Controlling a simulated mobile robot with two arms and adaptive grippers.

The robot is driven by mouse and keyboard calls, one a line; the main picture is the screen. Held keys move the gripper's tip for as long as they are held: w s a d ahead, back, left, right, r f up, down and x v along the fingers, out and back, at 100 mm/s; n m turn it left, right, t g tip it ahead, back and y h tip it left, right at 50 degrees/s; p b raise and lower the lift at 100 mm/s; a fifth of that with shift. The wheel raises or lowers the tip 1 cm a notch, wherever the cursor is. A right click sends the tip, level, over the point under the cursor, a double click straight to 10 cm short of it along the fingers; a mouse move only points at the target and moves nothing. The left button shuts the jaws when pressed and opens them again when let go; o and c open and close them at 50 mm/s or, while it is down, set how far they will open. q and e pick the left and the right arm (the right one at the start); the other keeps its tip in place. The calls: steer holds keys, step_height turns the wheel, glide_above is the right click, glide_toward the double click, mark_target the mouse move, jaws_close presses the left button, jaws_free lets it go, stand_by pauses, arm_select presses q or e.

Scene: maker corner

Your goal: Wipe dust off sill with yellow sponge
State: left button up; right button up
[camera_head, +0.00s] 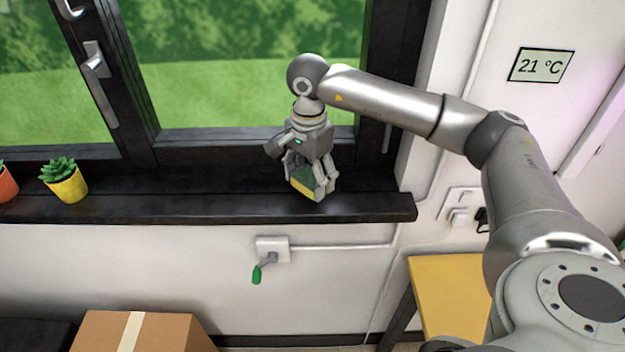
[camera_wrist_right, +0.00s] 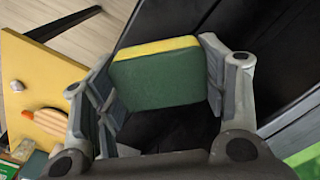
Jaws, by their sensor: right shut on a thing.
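My right gripper (camera_head: 312,180) is shut on the sponge (camera_head: 303,184), which has a yellow layer and a green layer. The sponge is at the right part of the black window sill (camera_head: 230,206), low against its top; whether it touches the sill cannot be told. In the right wrist view the sponge (camera_wrist_right: 160,78) sits between the two fingers (camera_wrist_right: 162,85), its green face towards the camera and its yellow edge at the top. No dust can be made out on the sill. My left gripper is not in view.
A small plant in a yellow pot (camera_head: 69,187) and an orange pot (camera_head: 7,182) stand on the sill at the left. The sill between them and my gripper is clear. A crank handle (camera_head: 258,273) sticks out below the sill. A cardboard box (camera_head: 170,333) and a yellow table (camera_head: 445,290) stand lower.

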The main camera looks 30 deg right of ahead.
steer(key=shift+a+r, duration=0.1)
steer(key=shift+r, duration=0.55)
steer(key=shift+r+p, duration=0.6)
steer(key=shift+r, duration=0.15)
steer(key=shift+d+r+p, duration=0.2)
steer(key=shift+r+p, duration=0.2)
steer(key=shift+r, duration=0.35)
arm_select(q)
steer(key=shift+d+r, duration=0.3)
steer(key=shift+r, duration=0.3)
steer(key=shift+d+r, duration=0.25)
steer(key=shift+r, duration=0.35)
arm_select(e)
steer(key=shift+f, duration=0.1)
